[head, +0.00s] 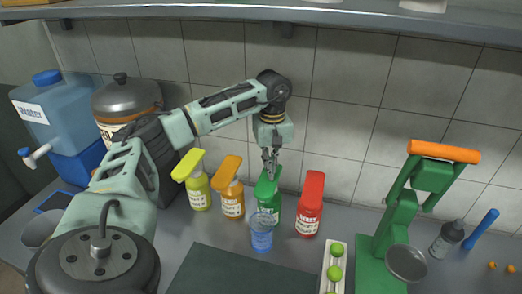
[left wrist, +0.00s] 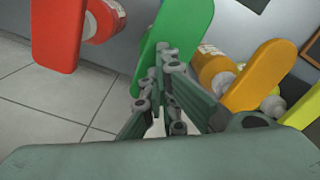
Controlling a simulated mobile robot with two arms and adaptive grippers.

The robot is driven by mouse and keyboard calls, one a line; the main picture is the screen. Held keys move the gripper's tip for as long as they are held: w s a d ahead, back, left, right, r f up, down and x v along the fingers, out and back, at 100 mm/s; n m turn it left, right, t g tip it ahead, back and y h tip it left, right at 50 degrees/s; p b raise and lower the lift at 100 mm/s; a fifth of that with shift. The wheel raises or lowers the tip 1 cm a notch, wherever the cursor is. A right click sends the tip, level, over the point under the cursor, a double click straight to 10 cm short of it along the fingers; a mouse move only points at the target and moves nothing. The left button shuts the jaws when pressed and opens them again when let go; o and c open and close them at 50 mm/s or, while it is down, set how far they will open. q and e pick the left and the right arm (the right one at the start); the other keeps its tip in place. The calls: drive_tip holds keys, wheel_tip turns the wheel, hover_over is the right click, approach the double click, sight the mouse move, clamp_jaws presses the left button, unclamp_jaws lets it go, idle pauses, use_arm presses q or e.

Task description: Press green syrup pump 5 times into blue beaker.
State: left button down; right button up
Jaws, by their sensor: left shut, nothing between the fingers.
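The green syrup pump bottle (head: 274,207) stands on the counter between the orange and red pumps. Its green pump head (head: 267,188) also shows in the left wrist view (left wrist: 185,22). The blue beaker (head: 261,238) stands upright just in front of the green bottle, under the front of its pump head. My left gripper (head: 269,168) points down right over the green pump head, shut and empty; its fingers also show in the left wrist view (left wrist: 165,62). I cannot tell whether the fingertips touch the head. My right gripper is not in view.
Yellow (head: 198,188), orange (head: 232,198) and red (head: 310,210) pump bottles stand close on both sides. A green press with an orange handle (head: 444,152) is at right. A tray with limes (head: 335,262) and a dark mat (head: 240,275) lie in front. A shelf (head: 350,16) runs above.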

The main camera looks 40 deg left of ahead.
use_arm(q)
drive_tip(key=shift+s+f+b, duration=0.1)
drive_tip(key=shift+f+b, duration=0.9)
drive_tip(key=shift+f, duration=0.75)
drive_tip(key=shift+r, duration=0.15)
drive_tip(key=shift+r+p, duration=1.9)
drive_tip(key=shift+r, duration=0.45)
drive_tip(key=shift+f, duration=0.25)
